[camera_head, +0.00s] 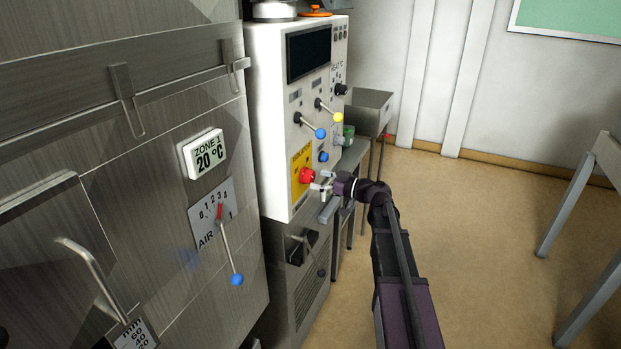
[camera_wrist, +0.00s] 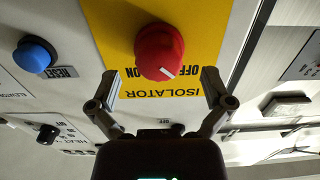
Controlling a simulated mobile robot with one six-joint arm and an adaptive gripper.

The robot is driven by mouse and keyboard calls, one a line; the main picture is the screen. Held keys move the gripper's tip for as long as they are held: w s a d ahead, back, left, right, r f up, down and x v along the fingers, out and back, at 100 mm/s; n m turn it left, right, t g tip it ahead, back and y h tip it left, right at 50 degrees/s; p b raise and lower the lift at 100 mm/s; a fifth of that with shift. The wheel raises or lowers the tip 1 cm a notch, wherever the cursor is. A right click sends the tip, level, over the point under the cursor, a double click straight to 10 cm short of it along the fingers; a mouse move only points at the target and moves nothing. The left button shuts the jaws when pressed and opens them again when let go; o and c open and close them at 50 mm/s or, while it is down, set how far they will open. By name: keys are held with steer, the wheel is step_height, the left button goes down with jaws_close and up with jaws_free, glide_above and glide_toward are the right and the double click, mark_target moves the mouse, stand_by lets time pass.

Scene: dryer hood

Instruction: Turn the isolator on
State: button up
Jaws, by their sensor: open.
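The isolator is a red rotary knob on a yellow plate (camera_head: 301,163) low on the front of the white control cabinet. In the wrist view the red knob (camera_wrist: 160,52) sits on the yellow plate (camera_wrist: 205,30) marked ISOLATOR, OFF and ON. The knob's white pointer mark points to the lower right in that view, toward the OFF side. My gripper (camera_head: 322,184) is close to the red knob (camera_head: 307,175). In the wrist view my gripper (camera_wrist: 160,95) has its fingers spread, one on either side below the knob, with nothing between them.
A blue RESET button (camera_wrist: 34,54) is beside the yellow plate. Levers with a blue ball (camera_head: 320,133) and a yellow ball (camera_head: 338,117) stick out above the isolator. The steel dryer (camera_head: 150,130) with a blue-ended air lever (camera_head: 237,279) stands left. Open floor lies to the right.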

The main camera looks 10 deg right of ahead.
steer(key=shift+x, duration=1.45)
steer(key=c, duration=1.1)
